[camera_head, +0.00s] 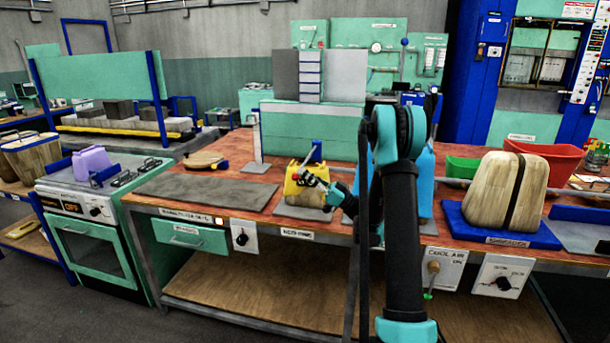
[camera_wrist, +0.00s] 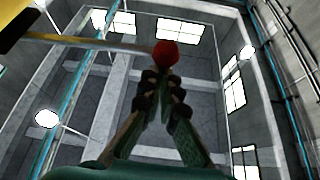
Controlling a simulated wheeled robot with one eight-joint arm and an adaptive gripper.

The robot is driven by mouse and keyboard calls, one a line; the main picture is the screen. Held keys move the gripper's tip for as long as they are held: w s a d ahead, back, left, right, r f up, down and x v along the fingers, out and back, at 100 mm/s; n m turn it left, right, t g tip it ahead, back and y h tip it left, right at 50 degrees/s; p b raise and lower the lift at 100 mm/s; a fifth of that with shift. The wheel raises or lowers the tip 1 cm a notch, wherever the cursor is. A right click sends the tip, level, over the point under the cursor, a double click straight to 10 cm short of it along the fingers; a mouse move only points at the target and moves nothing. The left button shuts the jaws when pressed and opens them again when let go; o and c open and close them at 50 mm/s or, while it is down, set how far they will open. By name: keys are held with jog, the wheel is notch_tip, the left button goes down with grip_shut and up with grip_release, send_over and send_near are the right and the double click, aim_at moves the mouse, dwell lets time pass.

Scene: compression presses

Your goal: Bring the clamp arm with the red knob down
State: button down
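The clamp arm is a pale rod (camera_wrist: 95,42) running across the upper left of the wrist view, ending in a round red knob (camera_wrist: 165,53). In the head view the red knob (camera_head: 297,177) is small, in front of a yellow clamp block (camera_head: 292,192) on the bench. My gripper (camera_wrist: 162,78) points up in the wrist view, its dark fingertips close together. They appear just at or under the knob; whether they touch it, I cannot tell.
A blue lever (camera_head: 316,152) rises behind the yellow block. A grey mat (camera_head: 207,190) lies to the left on the bench (camera_head: 262,222). A wooden mould (camera_head: 505,190) on a blue base stands to the right, with a red bin (camera_head: 545,160) behind it.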

jog(key=shift+a+f+g, duration=0.15)
jog(key=shift+g, duration=0.15)
notch_tip(320, 180, up, 4)
jog(key=d+r, duration=0.1)
jog(key=f+v, duration=0.1)
jog(key=v, duration=0.9)
jog(key=s+a+f+m+g+h, duration=0.25)
jog(key=s+a+m+h, duration=0.2)
jog(key=a, duration=0.45)
jog(key=s+a+f+m+h, duration=0.2)
jog(key=s+f+m+h, duration=0.1)
jog(key=s+f+h, duration=0.55)
jog(key=s+d+f+m+h, duration=0.2)
jog(key=s+d+f+h, duration=0.1)
jog(key=s+d, duration=0.4)
jog(key=s+d+f+m+g+h, duration=0.1)
jog(key=s+d+f+m+h, duration=0.2)
jog(key=s, duration=0.9)
jog(key=d+f+h, duration=0.1)
jog(key=d+h, duration=0.2)
jog(key=d, duration=0.1)
jog(key=shift+d+f, duration=0.2)
jog(key=shift+f, duration=0.1)
jog(key=c, duration=2.2)
grip_release()
